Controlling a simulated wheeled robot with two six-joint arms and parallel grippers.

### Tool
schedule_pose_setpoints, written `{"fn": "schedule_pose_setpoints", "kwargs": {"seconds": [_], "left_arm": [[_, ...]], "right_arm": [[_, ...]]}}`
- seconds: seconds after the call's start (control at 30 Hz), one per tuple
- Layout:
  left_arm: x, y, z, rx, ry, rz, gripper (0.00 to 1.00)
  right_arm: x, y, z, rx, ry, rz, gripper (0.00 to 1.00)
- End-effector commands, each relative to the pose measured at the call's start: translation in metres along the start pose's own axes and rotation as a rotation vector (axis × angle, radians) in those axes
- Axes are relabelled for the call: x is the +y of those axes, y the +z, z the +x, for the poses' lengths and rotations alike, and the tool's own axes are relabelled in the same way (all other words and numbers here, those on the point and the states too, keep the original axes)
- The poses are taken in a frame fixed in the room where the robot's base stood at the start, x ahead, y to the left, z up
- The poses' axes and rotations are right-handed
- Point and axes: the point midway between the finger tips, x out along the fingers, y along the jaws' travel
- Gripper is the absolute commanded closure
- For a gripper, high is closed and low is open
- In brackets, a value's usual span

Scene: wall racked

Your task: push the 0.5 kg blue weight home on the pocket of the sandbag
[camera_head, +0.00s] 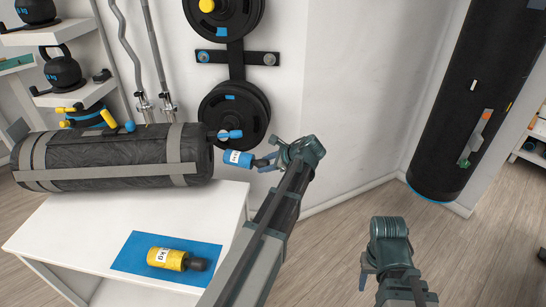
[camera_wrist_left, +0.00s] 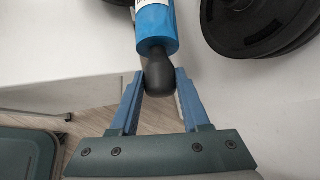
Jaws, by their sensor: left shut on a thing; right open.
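The dark sandbag (camera_head: 110,177) with grey straps lies on its side on a white table. The blue weight (camera_head: 237,158) is a blue cylinder with a white label and a black knob, held level just off the sandbag's right end. In the left wrist view its blue body (camera_wrist_left: 158,30) points away from me. My left gripper (camera_head: 266,163) is shut on the black knob; its two fingers (camera_wrist_left: 158,78) are on either side of it. I cannot make out the pocket opening. My right gripper (camera_head: 367,272) is open and empty, low at the right, away from the table.
A yellow weight (camera_head: 167,258) lies on a blue mat (camera_head: 130,250) on the white table (camera_head: 50,230). Black plates (camera_head: 234,115) hang on the wall behind the blue weight. Kettlebells (camera_head: 62,70) stand on shelves at left. A black punching bag (camera_head: 470,110) hangs at right.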

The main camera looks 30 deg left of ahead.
Motion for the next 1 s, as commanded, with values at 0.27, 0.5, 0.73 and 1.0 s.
{"fn": "schedule_pose_setpoints", "kwargs": {"seconds": [0.27, 0.5, 0.73, 1.0], "left_arm": [[-0.048, -0.014, 0.01, -0.136, -0.082, -0.432, 1.0], [-0.065, -0.014, 0.01, -0.206, -0.117, -0.586, 1.0], [-0.066, -0.012, 0.009, -0.212, -0.121, -0.599, 1.0], [-0.064, -0.01, 0.011, -0.215, -0.121, -0.595, 1.0]], "right_arm": [[-0.003, -0.002, 0.027, 0.0, 0.0, 0.0, 0.5], [-0.003, -0.002, 0.034, 0.0, 0.0, 0.0, 0.5], [-0.003, -0.002, 0.034, 0.0, 0.0, 0.0, 0.5], [-0.003, -0.002, 0.035, 0.0, 0.0, 0.0, 0.5]]}}
